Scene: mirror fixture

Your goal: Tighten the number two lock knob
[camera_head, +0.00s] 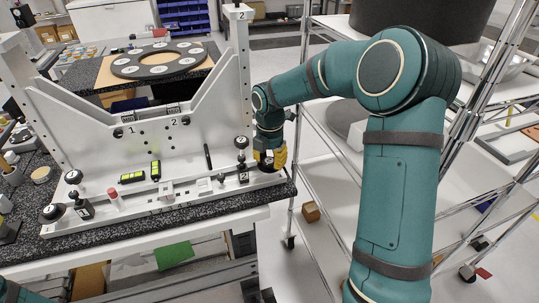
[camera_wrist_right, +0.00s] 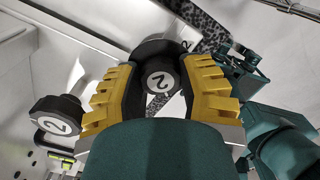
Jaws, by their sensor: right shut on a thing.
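The mirror fixture (camera_head: 185,95) is a white frame on a dark speckled stone table. My right gripper (camera_head: 270,158), with yellow fingers, is at the fixture's right end. It is shut on a black lock knob marked 2 (camera_wrist_right: 160,80), which shows between its fingers in the right wrist view (camera_wrist_right: 160,72). Its fingers hide most of this knob in the head view. A second black knob marked 2 (camera_head: 242,142) stands on a post just left of the gripper; it also shows at left in the right wrist view (camera_wrist_right: 58,116). My left gripper is out of view.
Black knobs (camera_head: 73,177) stand at the fixture's left end. Two black-and-yellow items (camera_head: 140,175) sit on the fixture. A wire shelf rack (camera_head: 310,150) stands close to the right arm. A dark ring (camera_head: 158,60) lies on the table behind.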

